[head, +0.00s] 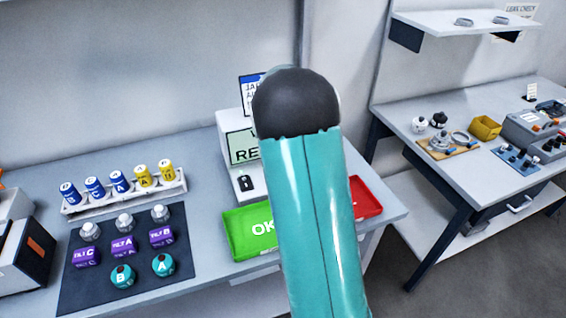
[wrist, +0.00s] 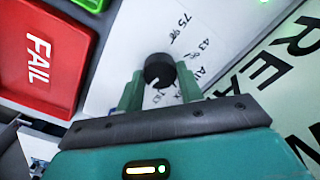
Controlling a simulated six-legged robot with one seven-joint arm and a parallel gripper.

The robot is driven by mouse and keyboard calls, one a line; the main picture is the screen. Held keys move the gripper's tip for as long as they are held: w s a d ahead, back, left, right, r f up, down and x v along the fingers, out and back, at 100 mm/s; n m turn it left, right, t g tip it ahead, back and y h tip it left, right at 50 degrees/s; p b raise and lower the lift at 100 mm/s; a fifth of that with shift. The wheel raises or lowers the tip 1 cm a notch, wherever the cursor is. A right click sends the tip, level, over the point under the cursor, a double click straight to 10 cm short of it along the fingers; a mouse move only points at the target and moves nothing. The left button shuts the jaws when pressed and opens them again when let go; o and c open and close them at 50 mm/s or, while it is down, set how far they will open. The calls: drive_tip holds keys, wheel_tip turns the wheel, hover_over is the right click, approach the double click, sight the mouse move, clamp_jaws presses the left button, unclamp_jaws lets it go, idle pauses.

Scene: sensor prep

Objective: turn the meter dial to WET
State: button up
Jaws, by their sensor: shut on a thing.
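The meter is a white box with a pale green screen (head: 243,147) on the bench in the head view. My teal and black arm covers its right part and hides my gripper and the dial there. In the wrist view the dial (wrist: 158,70) is a small round black knob on the white meter face (wrist: 130,40). My gripper (wrist: 160,82) has its two green fingers on either side of the dial and is shut on it. Small printed labels surround the knob. I cannot make out WET or which label the dial points to.
A green OK tray (head: 247,236) and a red FAIL tray (head: 366,198) lie by the meter. A dark mat (head: 90,235) with several bottles and cubes, and a white rack (head: 80,207) of vials, are at left. Another bench (head: 470,185) stands at right.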

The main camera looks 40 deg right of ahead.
drive_tip(key=shift+r, duration=0.1)
drive_tip(key=o, duration=1)
wheel_tip(320, 180, up, 14)
drive_tip(key=shift+f, duration=0.15)
